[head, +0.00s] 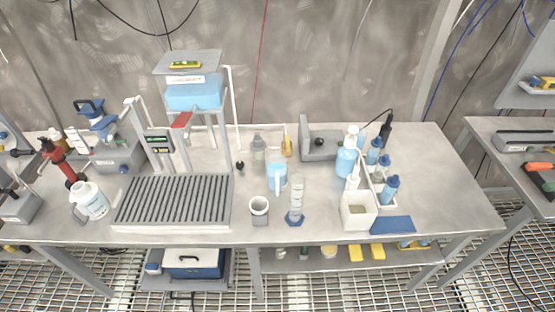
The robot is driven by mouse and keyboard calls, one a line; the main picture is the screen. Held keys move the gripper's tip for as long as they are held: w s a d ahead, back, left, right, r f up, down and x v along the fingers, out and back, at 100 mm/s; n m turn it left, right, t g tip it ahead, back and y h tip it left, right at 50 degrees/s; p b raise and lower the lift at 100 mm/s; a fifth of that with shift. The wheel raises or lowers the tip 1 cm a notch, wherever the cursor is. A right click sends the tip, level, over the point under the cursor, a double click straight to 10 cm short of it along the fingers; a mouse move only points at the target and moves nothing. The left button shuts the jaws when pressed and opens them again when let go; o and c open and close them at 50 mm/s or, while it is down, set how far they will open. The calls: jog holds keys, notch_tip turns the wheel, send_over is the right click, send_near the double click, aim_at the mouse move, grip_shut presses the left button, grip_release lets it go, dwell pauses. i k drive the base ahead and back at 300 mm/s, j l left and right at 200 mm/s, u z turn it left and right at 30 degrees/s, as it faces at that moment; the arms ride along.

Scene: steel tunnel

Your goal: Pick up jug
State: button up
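Two jug-like vessels stand on the grey steel bench. A light-blue jug (277,179) with a whitish handle stands upright near the bench's middle. It is behind a small white cup (259,210) and a clear measuring cylinder (296,202) with a blue foot. A white handled jug (92,201) with a label is at the left, near the front edge, beside a ribbed grey rack. I cannot tell which of the two the task names. My gripper is not in view.
The ribbed rack (172,202) fills the bench's left middle, with a stand bearing a blue tank (194,95) behind it. Blue bottles (391,187) and a white box (357,211) stand at the right. The bench's right end is clear. The floor is metal grating.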

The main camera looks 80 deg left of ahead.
aim_at(276, 164)
jog(key=k+j+u, duration=0.1)
jog(key=u, duration=2.45)
jog(key=i+z, duration=0.35)
jog(key=i+j+z, duration=0.15)
jog(key=z, duration=0.2)
jog(key=i+j+z, duration=0.2)
jog(key=z, duration=0.15)
